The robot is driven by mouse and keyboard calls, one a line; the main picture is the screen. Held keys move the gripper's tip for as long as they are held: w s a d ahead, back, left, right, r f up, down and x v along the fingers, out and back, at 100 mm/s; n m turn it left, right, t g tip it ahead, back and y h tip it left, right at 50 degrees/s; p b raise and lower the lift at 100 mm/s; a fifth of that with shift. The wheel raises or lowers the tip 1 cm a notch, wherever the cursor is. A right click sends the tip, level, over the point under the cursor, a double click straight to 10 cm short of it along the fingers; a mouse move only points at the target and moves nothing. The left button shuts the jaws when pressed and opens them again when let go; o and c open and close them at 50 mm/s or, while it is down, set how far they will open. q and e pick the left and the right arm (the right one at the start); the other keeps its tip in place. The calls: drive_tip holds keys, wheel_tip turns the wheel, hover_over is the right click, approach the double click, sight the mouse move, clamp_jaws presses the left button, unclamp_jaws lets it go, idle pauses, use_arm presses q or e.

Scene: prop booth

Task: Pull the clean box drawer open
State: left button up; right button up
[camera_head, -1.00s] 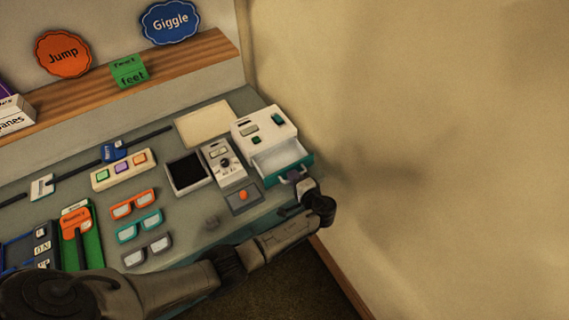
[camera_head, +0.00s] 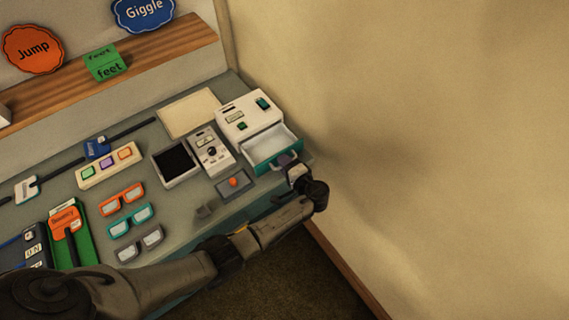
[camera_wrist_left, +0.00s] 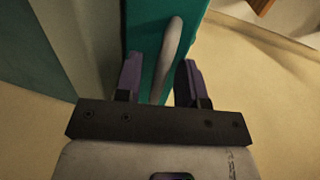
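The white clean box (camera_head: 243,113) stands at the right end of the grey counter. Its drawer (camera_head: 276,144) is pulled out, showing an empty-looking white inside behind a teal front (camera_head: 262,162). My left gripper (camera_head: 288,162) is at the drawer's front, by the handle. In the left wrist view, the pale handle bar (camera_wrist_left: 171,45) stands between the two dark purple fingers of my left gripper (camera_wrist_left: 160,78), against the teal front. The fingers are apart, with gaps visible beside the handle. My right gripper is in neither view.
A beige wall (camera_head: 430,130) rises close to the right of the box. A grey panel with an orange button (camera_head: 233,182), a dial device (camera_head: 211,151) and several glasses (camera_head: 130,222) lie on the counter to the left. Floor (camera_head: 270,270) shows before the counter.

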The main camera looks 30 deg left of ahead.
use_arm(q)
drive_tip(key=v, duration=1.3)
drive_tip(key=shift+d+b, duration=0.3)
